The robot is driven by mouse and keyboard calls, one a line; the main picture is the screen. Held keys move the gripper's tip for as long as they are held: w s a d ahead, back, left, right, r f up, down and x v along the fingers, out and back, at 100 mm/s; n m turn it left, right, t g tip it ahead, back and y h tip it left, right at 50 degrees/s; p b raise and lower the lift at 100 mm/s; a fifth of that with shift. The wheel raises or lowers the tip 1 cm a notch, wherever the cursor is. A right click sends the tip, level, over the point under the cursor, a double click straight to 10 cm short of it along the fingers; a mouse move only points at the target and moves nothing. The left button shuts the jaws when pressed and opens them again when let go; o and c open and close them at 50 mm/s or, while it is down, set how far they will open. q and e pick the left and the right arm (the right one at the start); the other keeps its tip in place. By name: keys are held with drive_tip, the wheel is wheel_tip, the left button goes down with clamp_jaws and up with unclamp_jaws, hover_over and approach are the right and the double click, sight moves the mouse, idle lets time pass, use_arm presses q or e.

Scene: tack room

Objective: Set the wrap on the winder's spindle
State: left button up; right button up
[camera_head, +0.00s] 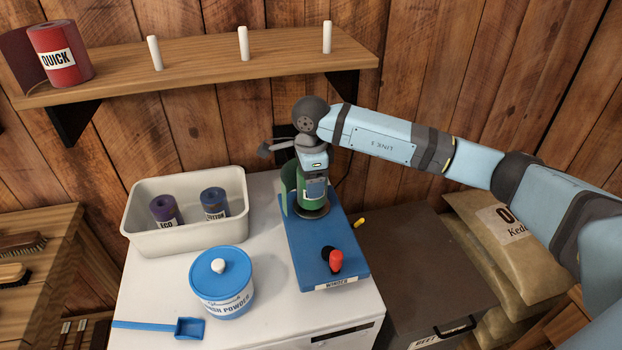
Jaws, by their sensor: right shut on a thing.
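The winder (318,240) is a blue board with a dark round disc (318,214) near its far half and a red-knobbed crank (336,261) near its front. A green wrap (290,192), rolled with a loose end to the left, is upright just over the disc. My right gripper (315,188) points down and is shut on the wrap, covering much of its front and top. The spindle is hidden, so I cannot tell whether the wrap is around it or still above it. My left gripper is not in view.
The white worktop (275,310) holds a cream bin (150,241) with purple and blue wraps, a blue powder tub (222,290) and a blue scoop (190,328). A wooden shelf (200,62) with white pegs and a red wrap (66,62) hangs behind. A dark chest (410,270) stands right.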

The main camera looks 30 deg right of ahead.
idle(0.7)
drive_tip(key=shift+f+b, duration=0.55)
drive_tip(key=shift+b, duration=0.05)
drive_tip(key=o, duration=0.7)
